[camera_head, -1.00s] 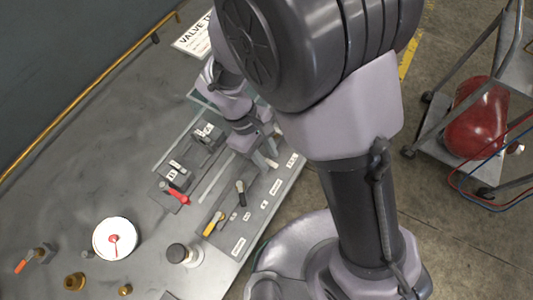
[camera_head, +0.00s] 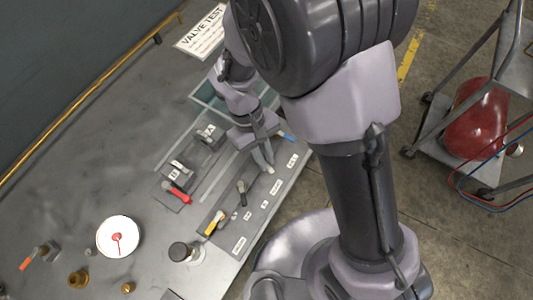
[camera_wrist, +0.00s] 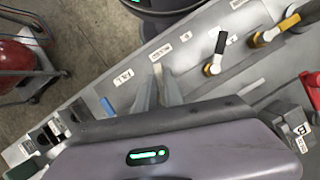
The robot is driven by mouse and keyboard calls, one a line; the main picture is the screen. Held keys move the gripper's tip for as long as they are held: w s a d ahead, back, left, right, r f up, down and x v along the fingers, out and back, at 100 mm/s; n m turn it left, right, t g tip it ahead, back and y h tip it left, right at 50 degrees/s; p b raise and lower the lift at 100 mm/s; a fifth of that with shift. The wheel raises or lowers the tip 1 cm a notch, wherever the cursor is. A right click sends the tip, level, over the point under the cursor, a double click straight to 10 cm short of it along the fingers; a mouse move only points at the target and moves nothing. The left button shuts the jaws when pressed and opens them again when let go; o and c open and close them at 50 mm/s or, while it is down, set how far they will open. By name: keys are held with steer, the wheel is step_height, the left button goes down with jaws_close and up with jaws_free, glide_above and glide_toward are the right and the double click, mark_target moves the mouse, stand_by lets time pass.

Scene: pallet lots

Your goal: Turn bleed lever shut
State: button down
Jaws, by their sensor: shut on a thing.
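My gripper (camera_wrist: 158,92) points down at the front strip of the valve panel. Its two fingers are shut on a small pale lever (camera_wrist: 158,70), whose tip shows between them. In the head view my gripper (camera_head: 264,158) is partly hidden by my arm, and the pale lever tip (camera_head: 270,170) shows just beyond the fingers. The small label (camera_wrist: 161,51) beside this lever is too blurred to read surely. The lever's pivot is hidden by the fingers.
A black-handled lever (camera_wrist: 220,43), a yellow lever (camera_wrist: 287,24) and a blue lever (camera_wrist: 108,106) sit along the strip. A round gauge (camera_head: 118,237) stands left. A cart with a red tank (camera_head: 474,118) is on the right.

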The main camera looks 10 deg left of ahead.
steer(key=m, duration=0.2)
steer(key=m+y, duration=0.1)
steer(key=m, duration=0.1)
steer(key=a+m+g+y, duration=0.1)
steer(key=m, duration=0.1)
steer(key=shift+s+a+m, duration=0.1)
steer(key=shift+s+m, duration=0.2)
steer(key=m+y, duration=0.1)
steer(key=m, duration=0.1)
steer(key=a+m+y+b, duration=0.1)
steer(key=m, duration=0.1)
steer(key=shift+m, duration=0.4)
steer(key=shift+a+m+y, duration=0.25)
steer(key=shift+m+y, duration=0.25)
steer(key=shift+m, duration=0.7)
steer(key=c, duration=1.5)
jaws_free()
steer(key=shift+o, duration=0.2)
